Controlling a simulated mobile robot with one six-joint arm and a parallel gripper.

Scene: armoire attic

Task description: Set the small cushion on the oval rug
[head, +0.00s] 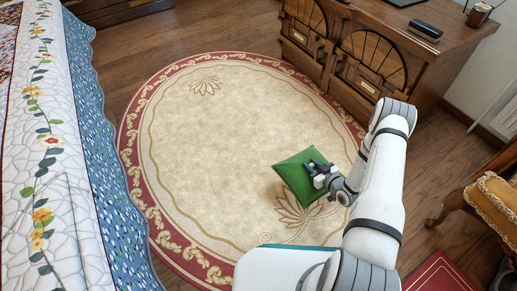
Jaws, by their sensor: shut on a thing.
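The small green cushion (292,176) is over the right part of the oval rug (205,135) in the head view. The rug has a beige middle and a red border with a gold pattern. My gripper (316,169) is shut on the cushion near its right side and hides part of it. I cannot tell for sure whether the cushion touches the rug or is held a little above it.
A bed with a floral quilt (50,150) stands along the left. A carved wooden dresser (365,50) is at the back right, with a mug (478,14) on top. A chair (490,200) is at the right edge. The rug's left and middle are clear.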

